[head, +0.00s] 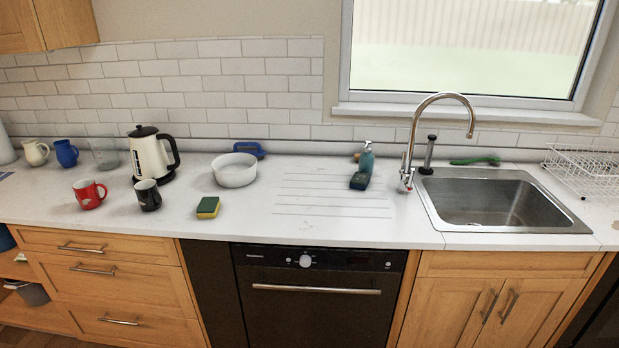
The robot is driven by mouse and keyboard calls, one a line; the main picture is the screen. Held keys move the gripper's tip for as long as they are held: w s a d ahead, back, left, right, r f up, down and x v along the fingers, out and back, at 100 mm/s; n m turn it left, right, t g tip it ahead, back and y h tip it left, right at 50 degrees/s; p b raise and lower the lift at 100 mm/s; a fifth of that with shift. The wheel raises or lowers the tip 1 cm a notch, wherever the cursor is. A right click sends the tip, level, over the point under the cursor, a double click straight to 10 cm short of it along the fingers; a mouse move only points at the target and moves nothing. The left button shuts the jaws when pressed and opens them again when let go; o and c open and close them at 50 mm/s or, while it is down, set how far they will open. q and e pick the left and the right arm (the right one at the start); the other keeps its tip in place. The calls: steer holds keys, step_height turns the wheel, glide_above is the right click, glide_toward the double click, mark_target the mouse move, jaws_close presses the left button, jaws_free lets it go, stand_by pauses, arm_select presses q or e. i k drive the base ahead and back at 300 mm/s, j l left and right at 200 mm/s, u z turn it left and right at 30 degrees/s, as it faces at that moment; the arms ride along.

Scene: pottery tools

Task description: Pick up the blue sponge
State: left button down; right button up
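A small dark blue sponge (359,181) with a darker top lies on the white counter (300,226). It is just in front of a teal soap bottle (366,160), left of the tap and sink. The picture does not show whether the sponge and the bottle touch. A second sponge, yellow with a green side (208,207), lies near the counter's front edge at centre left. Neither of my grippers is in view.
A white bowl (234,171) and a blue-handled item (249,149) stand left of the drain grooves. A kettle (153,156), red mug (90,194) and black mug (148,195) are farther left. The tap (408,150) and sink (500,203) are right. The grooved area is mostly clear.

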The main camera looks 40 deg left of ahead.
mark_target(360, 181)
steer(key=u, duration=0.9)
